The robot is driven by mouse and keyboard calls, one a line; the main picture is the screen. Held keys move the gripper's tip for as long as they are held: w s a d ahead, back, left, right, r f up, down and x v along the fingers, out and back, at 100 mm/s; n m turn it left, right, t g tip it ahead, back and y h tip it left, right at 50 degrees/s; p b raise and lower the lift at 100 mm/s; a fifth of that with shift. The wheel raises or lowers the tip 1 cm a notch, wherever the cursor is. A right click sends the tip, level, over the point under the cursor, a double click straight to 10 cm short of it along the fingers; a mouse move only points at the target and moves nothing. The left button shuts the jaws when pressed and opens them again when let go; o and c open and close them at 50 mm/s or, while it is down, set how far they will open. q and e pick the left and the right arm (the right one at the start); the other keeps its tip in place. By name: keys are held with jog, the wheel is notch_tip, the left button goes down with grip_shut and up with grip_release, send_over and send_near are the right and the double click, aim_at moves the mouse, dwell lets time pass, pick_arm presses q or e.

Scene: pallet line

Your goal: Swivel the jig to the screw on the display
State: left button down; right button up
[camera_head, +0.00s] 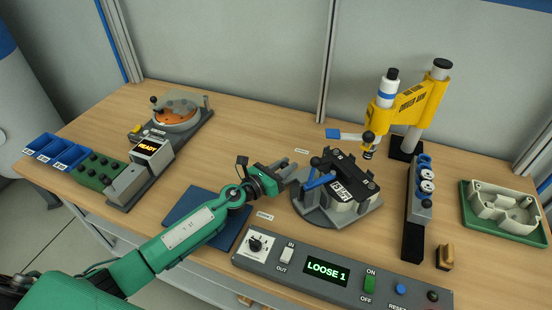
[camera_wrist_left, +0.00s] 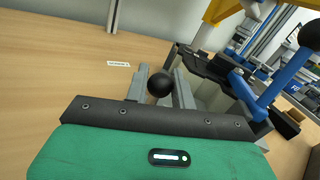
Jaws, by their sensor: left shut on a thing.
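The jig (camera_head: 338,213) is a round grey turntable in the middle of the table, carrying a dark and light fixture with a black-and-white label and a blue clamp lever (camera_head: 318,180). The display (camera_head: 327,269) on the grey control panel reads "LOOSE 1" in green. My left gripper (camera_head: 286,172) is at the jig's left edge. In the left wrist view its fingers (camera_wrist_left: 160,88) are shut on a black ball knob (camera_wrist_left: 160,84). The blue lever also shows in that view (camera_wrist_left: 285,80), to the right of the fingers. My right gripper is not in view.
A yellow driver stand (camera_head: 410,100) rises behind the jig. A grey rack (camera_head: 417,205) and a green tray with a light housing (camera_head: 503,212) stand to the right. A blue mat (camera_head: 195,215) lies under my left arm. A "READY" unit (camera_head: 150,150) and blue bins (camera_head: 58,150) are at the left.

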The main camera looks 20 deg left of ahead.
pick_arm(q)
jog(key=shift+s+r+n+t+y+p, duration=0.25)
jog(key=shift+s+n+t+y+p, duration=0.2)
jog(key=shift+s+y+p, duration=0.35)
jog(key=shift+s+f+n+y+p, duration=0.25)
jog(key=shift+n+y+p, duration=0.1)
jog(key=shift+p, duration=0.1)
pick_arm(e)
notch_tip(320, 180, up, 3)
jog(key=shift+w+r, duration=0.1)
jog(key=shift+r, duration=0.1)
pick_arm(q)
jog(key=c, duration=1.2)
grip_release()
